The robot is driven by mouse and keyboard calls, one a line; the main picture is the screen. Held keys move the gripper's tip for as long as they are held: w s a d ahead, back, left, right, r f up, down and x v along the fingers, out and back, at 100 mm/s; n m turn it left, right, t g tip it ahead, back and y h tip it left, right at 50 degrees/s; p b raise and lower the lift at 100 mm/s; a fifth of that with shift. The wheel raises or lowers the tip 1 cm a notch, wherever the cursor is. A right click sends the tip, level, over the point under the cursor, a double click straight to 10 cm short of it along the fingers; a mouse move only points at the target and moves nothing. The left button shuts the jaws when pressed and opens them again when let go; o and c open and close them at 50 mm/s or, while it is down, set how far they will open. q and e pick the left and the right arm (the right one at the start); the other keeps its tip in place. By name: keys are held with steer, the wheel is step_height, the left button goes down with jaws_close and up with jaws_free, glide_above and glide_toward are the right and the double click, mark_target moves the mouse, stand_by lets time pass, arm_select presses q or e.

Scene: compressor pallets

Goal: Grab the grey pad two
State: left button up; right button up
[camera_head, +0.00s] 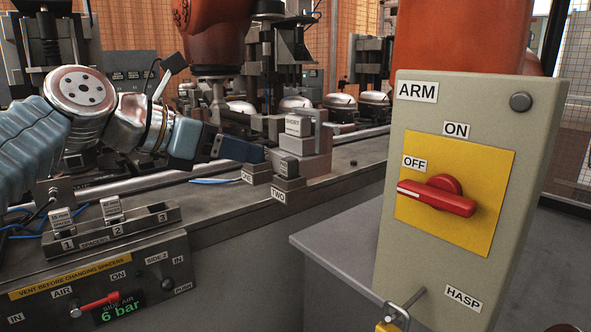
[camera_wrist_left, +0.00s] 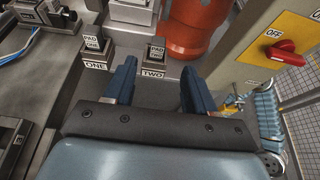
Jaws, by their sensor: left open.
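Pad two is a small grey block (camera_head: 289,167) on the dark stand labelled TWO (camera_head: 290,184), at the bench's front edge. In the left wrist view, pad two (camera_wrist_left: 156,52) stands upright on its stand, ahead of and between the two fingers. My left gripper (camera_head: 258,153) is open and empty, above and to the left of pad two in the head view. The blue fingers also show in the left wrist view (camera_wrist_left: 157,76), apart from the pad. The left gripper partly hides the stand labelled ONE (camera_head: 257,174); pad one (camera_wrist_left: 94,45) shows in the wrist view. My right gripper is not seen.
A pale block (camera_head: 299,125) stands on a grey fixture just behind pad two. A tall switch box (camera_head: 455,200) with a red handle stands to the right. A spacer rack (camera_head: 112,230) is at the front left. Bare bench (camera_head: 345,163) lies right of pad two.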

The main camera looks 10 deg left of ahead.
mark_target(284, 164)
arm_select(q)
steer(key=x, duration=0.9)
steer(key=shift+a+f, duration=0.1)
steer(key=shift+f, duration=0.3)
jaws_close()
